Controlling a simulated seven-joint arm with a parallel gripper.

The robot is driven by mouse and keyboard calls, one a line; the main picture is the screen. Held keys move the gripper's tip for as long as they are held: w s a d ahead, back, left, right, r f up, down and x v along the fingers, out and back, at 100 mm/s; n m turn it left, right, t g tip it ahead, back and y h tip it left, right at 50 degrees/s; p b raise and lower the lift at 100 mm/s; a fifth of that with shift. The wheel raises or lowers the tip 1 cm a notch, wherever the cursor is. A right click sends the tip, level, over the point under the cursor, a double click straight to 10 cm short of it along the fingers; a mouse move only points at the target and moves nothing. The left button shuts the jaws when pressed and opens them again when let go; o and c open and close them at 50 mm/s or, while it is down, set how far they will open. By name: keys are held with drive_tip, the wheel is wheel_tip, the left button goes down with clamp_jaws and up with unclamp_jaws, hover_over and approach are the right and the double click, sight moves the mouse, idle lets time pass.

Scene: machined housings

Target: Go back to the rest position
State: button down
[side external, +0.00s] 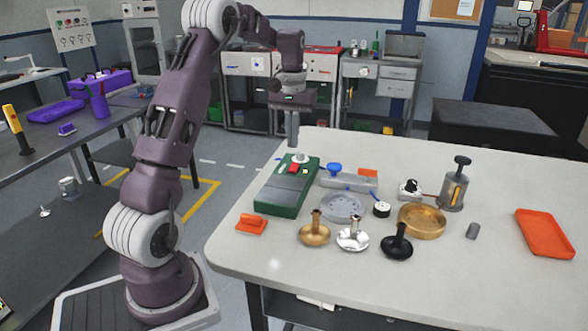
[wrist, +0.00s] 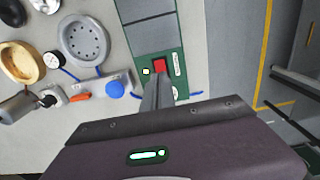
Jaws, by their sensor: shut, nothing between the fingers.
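My gripper (side external: 292,147) is shut and empty, with its fingers pointing down over the far end of the green device with grey panels (side external: 282,189). In the wrist view the shut fingers (wrist: 157,82) appear just beside the red button (wrist: 160,66) on the green device (wrist: 152,45). The red button also shows in the side view (side external: 294,168). I cannot tell whether the fingertips touch the device.
Right of the device are a grey block with a blue knob (side external: 334,168), a grey holed disc (side external: 343,207) and a gold dish (side external: 422,222). Gold, silver and black stemmed parts (side external: 397,246) stand in front. An orange tray (side external: 545,233) lies far right. The front table area is clear.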

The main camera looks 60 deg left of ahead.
drive_tip(key=shift+r, duration=0.25)
